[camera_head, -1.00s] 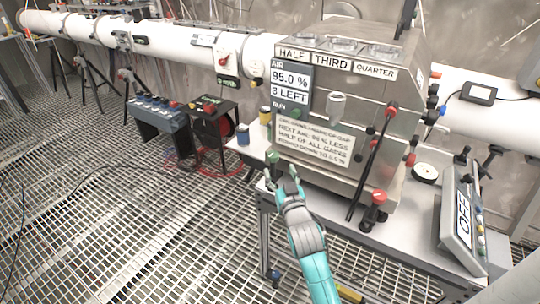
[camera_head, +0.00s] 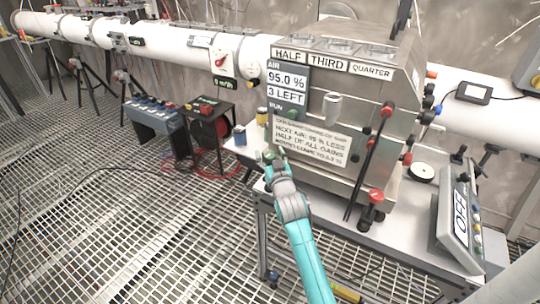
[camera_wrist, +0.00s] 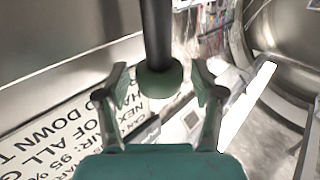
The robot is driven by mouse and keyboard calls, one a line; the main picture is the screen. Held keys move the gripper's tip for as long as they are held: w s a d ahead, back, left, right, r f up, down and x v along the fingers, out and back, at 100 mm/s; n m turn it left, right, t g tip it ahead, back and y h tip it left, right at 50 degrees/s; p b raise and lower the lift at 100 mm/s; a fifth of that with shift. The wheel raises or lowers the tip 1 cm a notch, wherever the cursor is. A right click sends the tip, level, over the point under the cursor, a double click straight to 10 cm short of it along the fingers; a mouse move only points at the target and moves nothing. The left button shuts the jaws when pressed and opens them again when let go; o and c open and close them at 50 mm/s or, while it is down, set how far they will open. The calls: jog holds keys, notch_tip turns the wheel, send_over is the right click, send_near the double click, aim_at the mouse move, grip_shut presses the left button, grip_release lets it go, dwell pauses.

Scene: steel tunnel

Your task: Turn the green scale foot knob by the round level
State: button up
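In the wrist view a green rounded knob (camera_wrist: 158,80) sits at the end of a dark rod coming from the top of the picture. My gripper (camera_wrist: 162,88) is open, with one finger on each side of the knob and visible gaps; it does not grip it. In the head view my gripper (camera_head: 274,160) is at the front left corner of the steel machine, and a small green part (camera_head: 268,155) shows at its tips. I cannot tell for sure that this knob is the scale foot knob. A round white disc (camera_head: 422,172) lies on the bench; I cannot tell if it is the level.
The steel machine (camera_head: 385,95) with a text sign (camera_head: 312,142) stands close behind my gripper. A tilted panel reading OFF (camera_head: 460,215) is at the right of the bench. A yellow-topped can (camera_head: 262,116) and a blue can (camera_head: 240,135) stand left. The grating floor in front is open.

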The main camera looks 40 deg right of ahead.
jog(key=c, duration=1.1)
jog(key=shift+o, duration=0.2)
jog(key=shift+f+n+t+y, duration=0.2)
jog(key=shift+n+t+y, duration=0.3)
jog(key=shift+n+y, duration=0.95)
jog(key=shift+n+y, duration=0.25)
jog(key=shift+y, duration=0.8)
jog(key=shift+n+t+y, duration=0.4)
jog(key=shift+n+y, duration=0.4)
jog(key=shift+y, duration=0.4)
jog(key=o, duration=1.2)
jog(key=shift+r, duration=0.1)
jog(key=shift+c, duration=0.2)
